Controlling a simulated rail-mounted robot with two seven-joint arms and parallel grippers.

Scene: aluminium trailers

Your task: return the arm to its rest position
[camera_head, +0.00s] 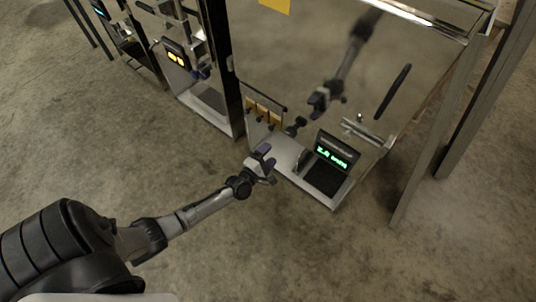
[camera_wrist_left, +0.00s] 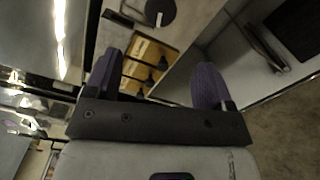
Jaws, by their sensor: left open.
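My left arm reaches in from the lower left in the head view. Its gripper (camera_head: 264,161) is in front of the low shelf of a shiny metal cabinet, with nothing between its fingers. In the left wrist view the two purple-padded fingers (camera_wrist_left: 157,88) stand wide apart and empty. Part of the shelf, with a wooden block holding dark-handled pieces, shows beyond them. My right gripper is not in view.
A device with a green lit display (camera_head: 333,154) stands on the shelf (camera_head: 288,149). The wooden block (camera_head: 262,111) is left of it. The mirror-like panel (camera_head: 290,60) reflects my arm. Metal posts (camera_head: 436,120) stand at right. Concrete floor (camera_head: 300,250) in front is clear.

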